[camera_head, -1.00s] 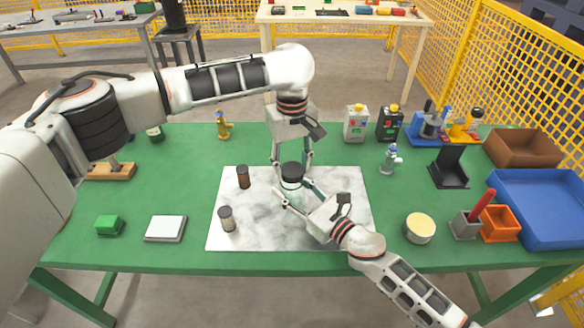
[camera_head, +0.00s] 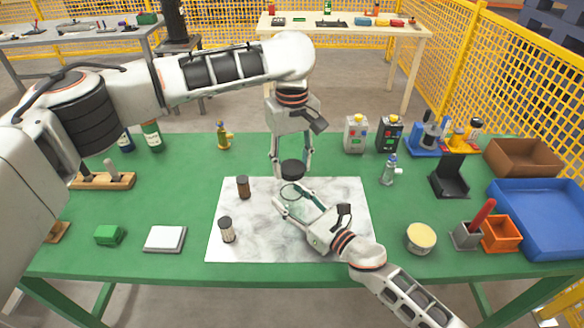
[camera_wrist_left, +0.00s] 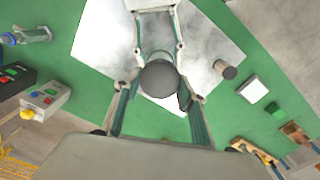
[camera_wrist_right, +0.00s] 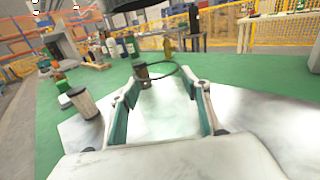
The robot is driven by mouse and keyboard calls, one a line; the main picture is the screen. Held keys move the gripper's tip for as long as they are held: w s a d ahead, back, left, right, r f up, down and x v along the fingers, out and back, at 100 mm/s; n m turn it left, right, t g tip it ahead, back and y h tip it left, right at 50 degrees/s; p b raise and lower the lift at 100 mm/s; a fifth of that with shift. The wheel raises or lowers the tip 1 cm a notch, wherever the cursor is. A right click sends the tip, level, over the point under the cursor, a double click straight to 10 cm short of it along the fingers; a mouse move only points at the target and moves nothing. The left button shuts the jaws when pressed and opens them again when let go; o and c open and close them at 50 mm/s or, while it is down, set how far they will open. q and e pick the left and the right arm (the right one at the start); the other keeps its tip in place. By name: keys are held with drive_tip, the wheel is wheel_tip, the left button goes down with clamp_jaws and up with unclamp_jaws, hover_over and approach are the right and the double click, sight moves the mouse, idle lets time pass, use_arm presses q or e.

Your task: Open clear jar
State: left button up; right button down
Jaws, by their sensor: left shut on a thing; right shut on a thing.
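The clear jar (camera_head: 296,204) stands on the white marble board with its round rim uncovered. It is see-through and also shows in the right wrist view (camera_wrist_right: 165,108). My right gripper (camera_head: 290,197) is shut around the jar's sides from the lower right. The black lid (camera_head: 292,170) is apart from the jar, a little above its rim. My left gripper (camera_head: 291,162) points down and is shut on the lid. The lid also shows between its fingers in the left wrist view (camera_wrist_left: 158,78), and its underside at the top of the right wrist view (camera_wrist_right: 130,4).
Two small dark-capped jars, one brown (camera_head: 243,187) and one pale (camera_head: 227,230), stand on the marble board (camera_head: 260,248) left of the grippers. A cream-topped round tin (camera_head: 421,238) is at right. The green table (camera_head: 180,200) is bare just left of the board.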

drive_tip(key=c, duration=1)
unclamp_jaws()
